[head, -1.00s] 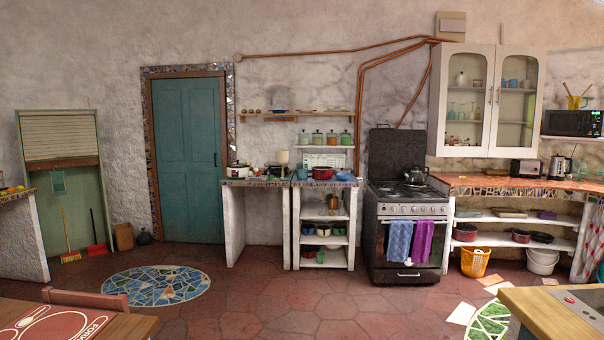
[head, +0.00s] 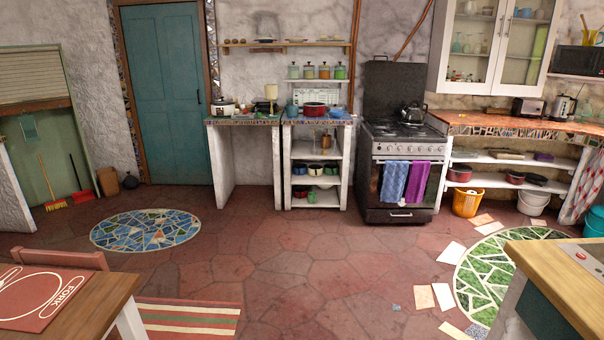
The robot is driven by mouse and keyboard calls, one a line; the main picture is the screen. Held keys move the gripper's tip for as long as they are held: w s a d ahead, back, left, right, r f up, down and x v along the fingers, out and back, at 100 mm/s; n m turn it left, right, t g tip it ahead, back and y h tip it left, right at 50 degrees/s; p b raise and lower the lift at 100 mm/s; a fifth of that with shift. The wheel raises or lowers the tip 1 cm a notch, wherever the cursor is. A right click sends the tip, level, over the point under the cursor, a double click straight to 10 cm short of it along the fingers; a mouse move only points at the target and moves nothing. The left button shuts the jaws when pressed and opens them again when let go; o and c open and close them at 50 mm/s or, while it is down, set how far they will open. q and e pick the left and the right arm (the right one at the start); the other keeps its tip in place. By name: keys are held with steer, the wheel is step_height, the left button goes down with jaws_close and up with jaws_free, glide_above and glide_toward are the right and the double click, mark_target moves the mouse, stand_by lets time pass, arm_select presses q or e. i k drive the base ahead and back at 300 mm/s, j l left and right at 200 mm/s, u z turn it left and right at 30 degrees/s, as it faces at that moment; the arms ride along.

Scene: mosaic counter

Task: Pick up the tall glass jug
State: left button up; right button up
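A faint, see-through glass vessel (head: 266,24) stands on the upper wall shelf, above the counter left of the stove. It may be the tall glass jug, but it is too pale and small to tell its handle or spout. Other glassware shows dimly behind the doors of the white wall cabinet (head: 437,55) at the upper right. Neither of my grippers is in view.
The wall shelf (head: 240,44) hangs above lidded jars (head: 324,71) and a counter with pots. A black stove (head: 393,150) stands right of it. A wooden table (head: 92,312) and a wood-topped unit (head: 560,275) flank the foreground. The tiled floor (head: 300,250) between is open.

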mark_target(292, 104)
steer(key=i, duration=5.4)
